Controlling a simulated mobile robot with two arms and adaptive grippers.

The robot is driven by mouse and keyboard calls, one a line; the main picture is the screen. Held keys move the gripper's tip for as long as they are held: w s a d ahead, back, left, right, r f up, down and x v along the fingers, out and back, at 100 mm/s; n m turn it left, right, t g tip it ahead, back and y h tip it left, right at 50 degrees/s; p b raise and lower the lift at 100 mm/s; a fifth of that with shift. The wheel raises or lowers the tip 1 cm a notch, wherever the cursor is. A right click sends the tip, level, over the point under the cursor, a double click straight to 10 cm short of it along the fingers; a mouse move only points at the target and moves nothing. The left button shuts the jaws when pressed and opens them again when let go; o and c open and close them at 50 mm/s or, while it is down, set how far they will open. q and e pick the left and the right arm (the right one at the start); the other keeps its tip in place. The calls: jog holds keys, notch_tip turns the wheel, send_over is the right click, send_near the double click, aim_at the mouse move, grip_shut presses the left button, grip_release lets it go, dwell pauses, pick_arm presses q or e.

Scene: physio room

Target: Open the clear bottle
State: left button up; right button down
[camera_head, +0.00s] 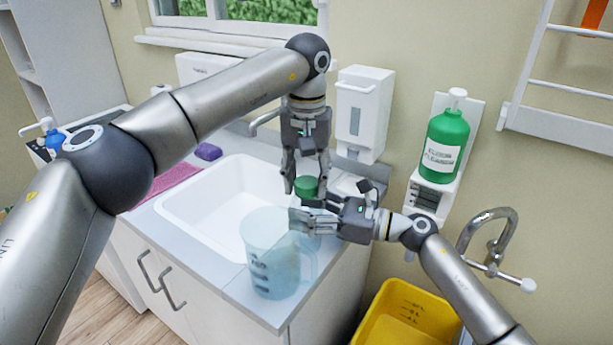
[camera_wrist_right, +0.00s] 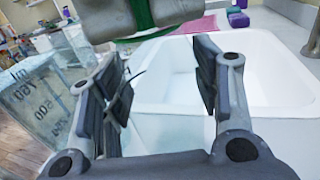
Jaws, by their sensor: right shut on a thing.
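The clear bottle's green cap (camera_head: 306,187) shows in the head view near the sink's right corner; its see-through body is mostly hidden behind my right gripper. My right gripper (camera_head: 303,222) reaches in from the right and is shut on the clear bottle below the cap. In the right wrist view its two fingers stand either side of the barely visible body, with the green cap (camera_wrist_right: 150,34) above. My left gripper (camera_head: 306,183) points down from above, its fingers either side of the cap. I cannot tell whether they touch it.
A clear measuring jug (camera_head: 268,265) stands close by at the counter's front edge. The white sink (camera_head: 205,205) lies left. A purple sponge (camera_head: 208,152) and pink cloth (camera_head: 165,188) lie beyond it. A yellow bin (camera_head: 405,315) stands below right.

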pick_arm(q)
jog(key=c, duration=0.6)
jog(key=n, duration=0.7)
jog(key=shift+n, duration=0.3)
jog(key=n, duration=0.6)
jog(key=shift+r+n, duration=0.1)
jog(key=shift+n, duration=0.3)
jog(key=n, duration=3.3)
jog(key=shift+r, duration=0.1)
jog(key=n, duration=0.6)
jog(key=shift+n, duration=0.3)
jog(key=shift+r, duration=0.15)
